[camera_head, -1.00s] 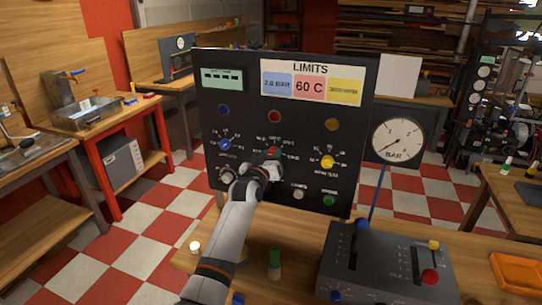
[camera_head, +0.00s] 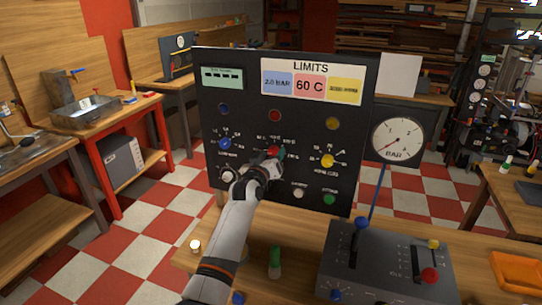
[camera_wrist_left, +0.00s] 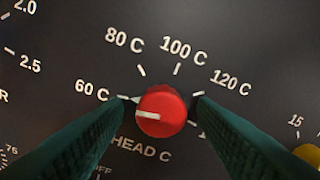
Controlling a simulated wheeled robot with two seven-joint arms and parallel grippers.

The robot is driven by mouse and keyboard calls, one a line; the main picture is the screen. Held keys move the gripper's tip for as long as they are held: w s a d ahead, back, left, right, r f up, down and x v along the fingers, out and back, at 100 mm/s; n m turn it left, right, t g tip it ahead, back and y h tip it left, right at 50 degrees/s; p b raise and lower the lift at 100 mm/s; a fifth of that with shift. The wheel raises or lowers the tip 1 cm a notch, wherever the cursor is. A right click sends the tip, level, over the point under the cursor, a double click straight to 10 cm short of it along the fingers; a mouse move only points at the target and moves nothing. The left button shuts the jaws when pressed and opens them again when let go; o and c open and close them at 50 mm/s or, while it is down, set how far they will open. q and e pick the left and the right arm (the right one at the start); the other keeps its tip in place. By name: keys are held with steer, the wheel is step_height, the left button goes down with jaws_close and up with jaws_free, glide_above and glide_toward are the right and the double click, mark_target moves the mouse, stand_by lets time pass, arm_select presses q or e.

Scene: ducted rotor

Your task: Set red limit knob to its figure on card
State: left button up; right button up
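The red limit knob (camera_head: 273,151) sits on the black panel (camera_head: 236,182). In the left wrist view the red knob (camera_wrist_left: 165,101) has a white pointer line aimed left, close to the 60 C mark and slightly below it. Its scale also shows 80 C, 100 C and 120 C. The card (camera_head: 311,67) headed LIMITS reads 60 C on its red field. My left gripper (camera_head: 270,160) is at the knob; in the left wrist view its green fingers (camera_wrist_left: 165,98) stand open on either side, with small gaps. My right gripper is not in view.
A blue knob (camera_head: 225,144) and a yellow knob (camera_head: 327,161) flank the red one. A gauge (camera_head: 397,139) stands at the panel's right. A grey lever box (camera_head: 390,262) and a green-topped bottle (camera_head: 275,262) are on the bench in front.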

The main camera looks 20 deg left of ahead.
arm_select(q)
steer(key=s+b, duration=0.2)
steer(key=s, duration=1)
steer(key=shift+a, duration=0.2)
